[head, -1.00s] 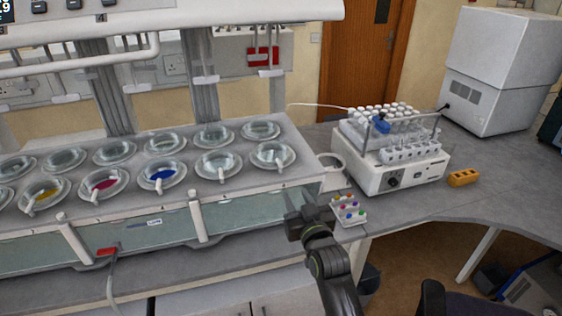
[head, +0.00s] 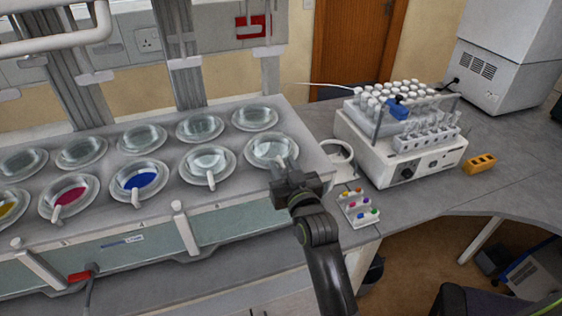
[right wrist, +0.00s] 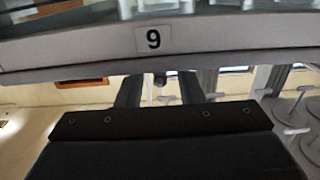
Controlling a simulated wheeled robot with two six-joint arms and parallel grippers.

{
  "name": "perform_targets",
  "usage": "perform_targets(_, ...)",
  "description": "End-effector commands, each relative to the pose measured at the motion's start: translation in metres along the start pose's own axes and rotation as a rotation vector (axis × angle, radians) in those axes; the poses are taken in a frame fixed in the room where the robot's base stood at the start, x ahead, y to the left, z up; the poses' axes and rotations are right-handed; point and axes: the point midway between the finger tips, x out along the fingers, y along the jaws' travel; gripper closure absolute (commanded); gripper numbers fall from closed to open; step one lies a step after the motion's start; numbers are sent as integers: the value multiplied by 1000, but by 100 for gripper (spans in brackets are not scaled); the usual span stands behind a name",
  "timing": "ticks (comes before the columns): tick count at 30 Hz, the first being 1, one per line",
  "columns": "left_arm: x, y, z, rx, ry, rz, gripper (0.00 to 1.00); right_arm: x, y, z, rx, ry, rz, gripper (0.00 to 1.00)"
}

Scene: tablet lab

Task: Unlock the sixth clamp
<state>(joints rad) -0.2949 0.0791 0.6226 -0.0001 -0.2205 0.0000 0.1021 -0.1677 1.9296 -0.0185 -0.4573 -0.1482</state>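A row of round glass-lidded vessels is set in the grey bath top, each front one with a short pale handle. The rightmost front vessel (head: 270,149) is clear, and its handle (head: 281,166) points toward me, just behind my right gripper (head: 292,182). I cannot tell which part is the sixth clamp. My right gripper is in front of the bath's right front corner, partly covering it. In the right wrist view its two dark fingers (right wrist: 159,90) stand apart with nothing held between them. No left gripper shows.
White posts (head: 185,228) stand along the bath's glass front.

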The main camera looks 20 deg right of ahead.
Motion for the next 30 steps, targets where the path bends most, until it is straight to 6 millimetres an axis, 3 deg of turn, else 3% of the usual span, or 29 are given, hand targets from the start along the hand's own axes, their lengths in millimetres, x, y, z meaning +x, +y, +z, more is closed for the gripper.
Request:
perform_targets(7,-1,0,8,-1,-10,0,64,0,0,0,0,-1,0,66)
perform_targets(15,-1,0,9,-2,-13,0,64,0,0,0,0,-1,0,100)
perform_targets(30,7,0,6,-1,-7,0,64,0,2,2,-3,0,-65,100)
